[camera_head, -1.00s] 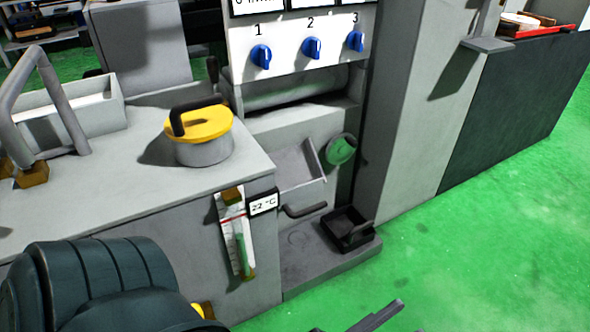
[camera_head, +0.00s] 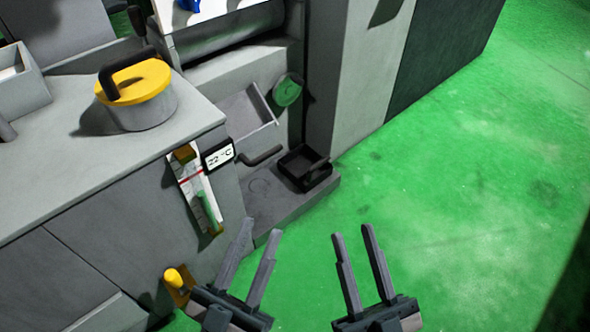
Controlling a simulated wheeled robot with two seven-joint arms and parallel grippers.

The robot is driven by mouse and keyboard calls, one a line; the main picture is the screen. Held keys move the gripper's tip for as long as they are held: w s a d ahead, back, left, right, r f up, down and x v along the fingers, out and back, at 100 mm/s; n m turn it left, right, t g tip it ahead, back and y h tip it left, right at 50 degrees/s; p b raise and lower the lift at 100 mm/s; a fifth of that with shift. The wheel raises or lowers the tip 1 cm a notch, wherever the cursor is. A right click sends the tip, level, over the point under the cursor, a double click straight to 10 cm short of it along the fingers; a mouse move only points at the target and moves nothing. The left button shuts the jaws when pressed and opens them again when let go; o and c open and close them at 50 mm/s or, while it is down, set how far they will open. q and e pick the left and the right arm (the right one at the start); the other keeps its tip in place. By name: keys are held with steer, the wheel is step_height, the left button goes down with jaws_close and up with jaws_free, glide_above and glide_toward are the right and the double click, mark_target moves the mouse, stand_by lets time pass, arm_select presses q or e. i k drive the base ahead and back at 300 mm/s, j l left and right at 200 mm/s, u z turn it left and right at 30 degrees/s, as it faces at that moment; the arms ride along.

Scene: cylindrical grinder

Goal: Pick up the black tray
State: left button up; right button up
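The black tray (camera_head: 297,175) is a small square open box with a handle-like bar at its right side. It sits on the low grey ledge (camera_head: 262,208) at the foot of the machine. My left gripper (camera_head: 258,240) is in the lower middle, nearer to me than the tray, with its fingers apart and nothing between them. My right gripper (camera_head: 354,234) is to its right, over the green floor in the picture, also with fingers apart and empty. Neither gripper touches the tray.
Left of the tray, a bent grey handle (camera_head: 262,157) sticks out below a grey chute (camera_head: 240,116). A green round knob (camera_head: 287,91) is above. A yellow-lidded pot (camera_head: 139,94) stands on the grey worktop (camera_head: 60,160). The green floor (camera_head: 440,190) at right is clear.

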mark_target(304, 167)
steer(key=i+l+u, duration=0.25)
steer(key=i+l, duration=0.15)
steer(key=l, duration=0.2)
steer(key=i+l+u, duration=0.1)
steer(key=l, duration=0.25)
steer(key=i+l+u, duration=0.15)
steer(key=i+l, duration=0.15)
steer(key=i+l+u, duration=0.1)
steer(key=l, duration=0.3)
steer(key=i+l+u, duration=0.1)
steer(key=l, duration=0.3)
steer(key=i+l+u, duration=0.15)
steer(key=l, duration=0.25)
steer(key=i+l+u, duration=0.1)
steer(key=l, duration=0.3)
steer(key=i, duration=0.1)
